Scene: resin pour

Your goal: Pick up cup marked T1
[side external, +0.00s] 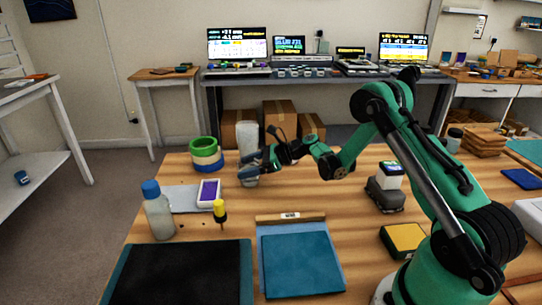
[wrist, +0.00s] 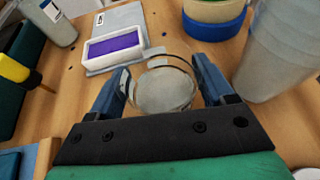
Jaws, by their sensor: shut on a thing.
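My gripper (side external: 254,164) is at the far side of the wooden table, with its blue fingers around a clear cup (side external: 250,181). In the wrist view my gripper (wrist: 165,92) has one finger on each side of the round cup (wrist: 165,90), shut on it. The cup looks upright, seen from above. I cannot read a T1 mark on it. In the side view the fingers hide part of it, and I cannot tell whether its base touches the table.
A tall stack of translucent cups (wrist: 285,50) stands close on the right; it also shows in the side view (side external: 246,135).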

